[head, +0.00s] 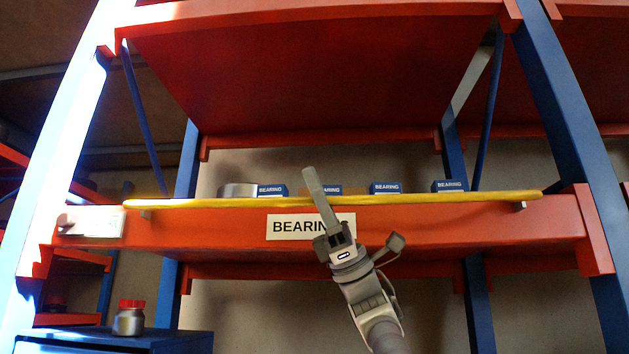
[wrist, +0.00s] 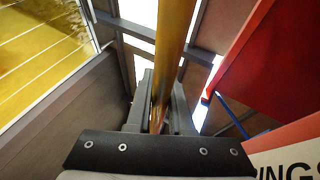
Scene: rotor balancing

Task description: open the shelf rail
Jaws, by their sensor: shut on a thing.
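The yellow shelf rail (head: 440,197) runs level along the front of the orange shelf beam (head: 480,225) in the head view. It sits on small brackets near both ends. My gripper (head: 312,175) reaches up from below near the rail's middle, and its long fingers cross in front of the rail. In the wrist view the yellow rail (wrist: 174,40) runs between the fingers of my gripper (wrist: 160,90), which is shut on it. The exact contact at the fingers is partly hidden.
Several blue bearing boxes (head: 387,188) stand on the shelf behind the rail. A white bearing label (head: 290,227) is on the beam, partly covered by my gripper. Blue uprights stand at both sides. A red-lidded jar (head: 130,318) stands on a blue cabinet (head: 180,341) at lower left.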

